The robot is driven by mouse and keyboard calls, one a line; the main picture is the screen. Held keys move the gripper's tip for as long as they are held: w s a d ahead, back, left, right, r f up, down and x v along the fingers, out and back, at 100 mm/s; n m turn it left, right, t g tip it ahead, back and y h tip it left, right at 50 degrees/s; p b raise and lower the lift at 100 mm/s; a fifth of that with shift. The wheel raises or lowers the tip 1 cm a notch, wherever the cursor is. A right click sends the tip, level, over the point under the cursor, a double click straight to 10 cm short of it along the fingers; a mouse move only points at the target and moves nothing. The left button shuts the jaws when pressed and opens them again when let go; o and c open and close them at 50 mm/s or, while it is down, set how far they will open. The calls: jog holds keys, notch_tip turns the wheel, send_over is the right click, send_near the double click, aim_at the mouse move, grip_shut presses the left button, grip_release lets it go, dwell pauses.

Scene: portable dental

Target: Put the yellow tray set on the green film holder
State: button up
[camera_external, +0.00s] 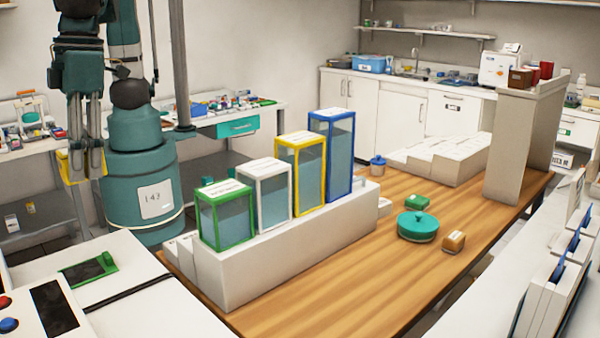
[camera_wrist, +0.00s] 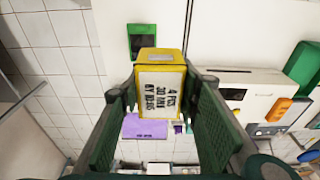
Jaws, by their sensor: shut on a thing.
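My gripper (camera_external: 86,150) hangs at the left of the external view and is shut on the yellow tray set (camera_external: 67,172). In the wrist view the yellow tray set (camera_wrist: 160,92) sits between the two dark green fingers, with black lettering on its white face. The green film holder (camera_external: 92,268), a green frame with a dark panel, lies on the white surface at lower left. It also shows in the wrist view (camera_wrist: 142,42), just above the tray set in the picture. The tray set is held in the air, apart from the holder.
Green (camera_external: 224,215), white (camera_external: 265,192), yellow (camera_external: 302,165) and blue (camera_external: 331,150) framed cases stand on a stepped white block (camera_external: 300,255) on the wooden table. A white unit with red and blue buttons (camera_external: 45,305) is at lower left. A purple item (camera_wrist: 145,127) shows in the wrist view.

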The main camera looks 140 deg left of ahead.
send_over(85, 271)
notch_tip(85, 271, down, 13)
jog(key=shift+a, duration=0.35)
dwell(0.4)
jog(key=shift+f, duration=0.1)
jog(key=shift+f+b, duration=0.35)
jog(key=shift+f, duration=2.5)
jog(key=shift+f, duration=2.1)
jog(key=shift+f+b, duration=0.15)
jog(key=shift+b, duration=0.3)
jog(key=o, duration=1)
